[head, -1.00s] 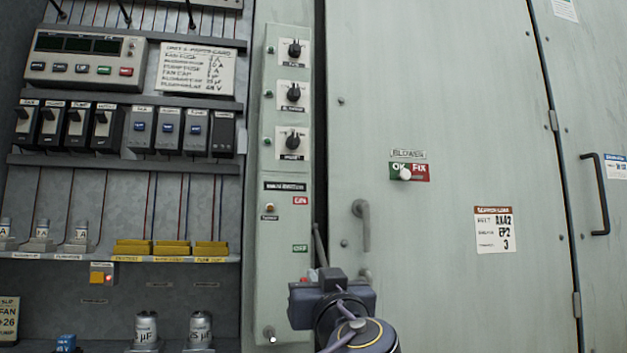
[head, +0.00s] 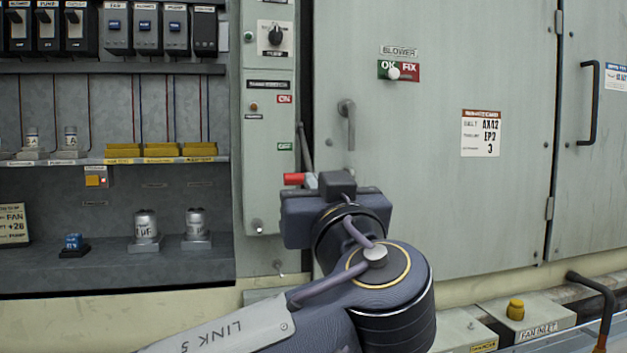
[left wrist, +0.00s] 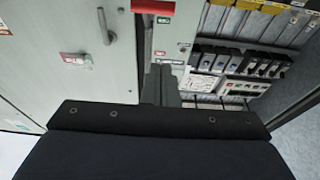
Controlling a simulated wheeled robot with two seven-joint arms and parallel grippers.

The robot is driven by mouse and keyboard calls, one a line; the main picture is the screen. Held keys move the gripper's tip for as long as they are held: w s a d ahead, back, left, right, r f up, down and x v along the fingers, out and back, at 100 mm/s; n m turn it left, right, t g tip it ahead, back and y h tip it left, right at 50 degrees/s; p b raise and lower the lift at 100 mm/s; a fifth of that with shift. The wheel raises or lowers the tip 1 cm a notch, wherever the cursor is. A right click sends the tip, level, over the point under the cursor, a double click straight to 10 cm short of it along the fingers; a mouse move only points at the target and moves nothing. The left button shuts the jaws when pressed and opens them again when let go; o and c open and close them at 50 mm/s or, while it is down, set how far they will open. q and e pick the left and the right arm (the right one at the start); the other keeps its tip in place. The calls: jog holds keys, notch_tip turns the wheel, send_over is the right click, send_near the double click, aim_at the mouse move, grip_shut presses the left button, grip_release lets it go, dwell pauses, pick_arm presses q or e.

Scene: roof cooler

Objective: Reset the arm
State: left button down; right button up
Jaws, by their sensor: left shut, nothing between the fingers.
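My left arm comes in from the lower left in the head view, in front of the cabinet. My left gripper (head: 335,190) points away toward the cabinet, and its own body hides the fingertips there. In the left wrist view its fingers (left wrist: 160,82) are together with nothing between them. A grey lever with a red grip (head: 293,179) hangs down on the narrow switch panel, just left of the gripper in the head view. The red grip also shows at the top of the left wrist view (left wrist: 153,7). I cannot tell whether gripper and grip touch. My right gripper is out of view.
The closed blower door (head: 430,210) with its grey handle (head: 347,122) stands behind the gripper. On the left, an open bay holds breakers (head: 146,30), yellow blocks (head: 161,150) and capacitors (head: 146,228). A fan inlet box (head: 535,318) and pipe (head: 600,300) are low right.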

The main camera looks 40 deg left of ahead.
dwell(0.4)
pick_arm(q)
jog(key=s+a+f+m+g+h, duration=0.1)
jog(key=a+f+m+g+h, duration=0.2)
jog(key=f, duration=1)
jog(key=s+a+f+m+g+h, duration=0.15)
jog(key=f+m+h, duration=0.35)
jog(key=f, duration=0.8)
jog(key=s+d+f+g+h, duration=0.2)
jog(key=s+d+f+h, duration=0.35)
jog(key=f, duration=0.45)
jog(key=s+d+f+g+h, duration=0.2)
jog(key=s+d+f+h, duration=0.35)
jog(key=f, duration=0.45)
notch_tip(320, 180, up, 31)
jog(key=p, duration=3.1)
jog(key=shift+d+r+h, duration=0.2)
jog(key=shift+d+h, duration=0.2)
jog(key=shift+d, duration=0.05)
